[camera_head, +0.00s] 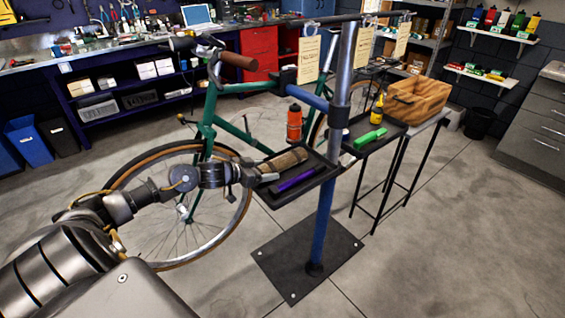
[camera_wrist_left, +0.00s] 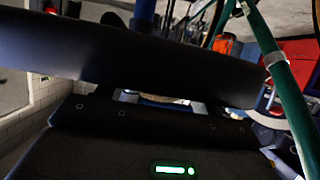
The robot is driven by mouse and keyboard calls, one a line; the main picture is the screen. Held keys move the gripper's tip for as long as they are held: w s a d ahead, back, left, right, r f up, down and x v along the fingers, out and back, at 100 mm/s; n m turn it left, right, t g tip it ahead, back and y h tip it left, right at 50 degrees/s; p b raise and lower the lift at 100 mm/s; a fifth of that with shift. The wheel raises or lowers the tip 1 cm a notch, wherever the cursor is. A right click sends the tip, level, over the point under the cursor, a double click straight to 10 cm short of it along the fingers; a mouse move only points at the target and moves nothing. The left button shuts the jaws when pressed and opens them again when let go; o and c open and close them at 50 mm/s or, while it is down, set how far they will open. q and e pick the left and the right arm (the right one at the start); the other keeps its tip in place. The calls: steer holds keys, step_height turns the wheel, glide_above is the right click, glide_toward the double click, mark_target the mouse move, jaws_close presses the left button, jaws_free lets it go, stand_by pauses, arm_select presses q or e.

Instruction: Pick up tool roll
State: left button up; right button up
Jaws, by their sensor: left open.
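The tool roll (camera_head: 284,160), a brownish rolled bundle, lies on the small black tray (camera_head: 322,178) clamped to the blue stand post. My left gripper (camera_head: 262,173) is open at the left edge of the tray, close to the roll's near end. I cannot tell whether the roll lies between the fingers. In the left wrist view a wide dark bar crosses the picture and hides most of what lies ahead; a small pale patch (camera_wrist_left: 150,98) shows below it. My right gripper is in neither view.
A purple tool (camera_head: 297,180) lies beside the roll, and an orange bottle (camera_head: 294,123) stands behind it. The blue post (camera_head: 325,215) rises right of the roll. A green bicycle (camera_head: 208,105) stands behind my arm. A side table holds a wooden crate (camera_head: 418,100).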

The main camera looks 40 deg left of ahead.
arm_select(q)
steer(key=shift+w, duration=0.15)
steer(key=shift+c, duration=0.5)
steer(key=c, duration=0.9)
step_height(320, 180, up, 10)
steer(key=shift+r, duration=0.1)
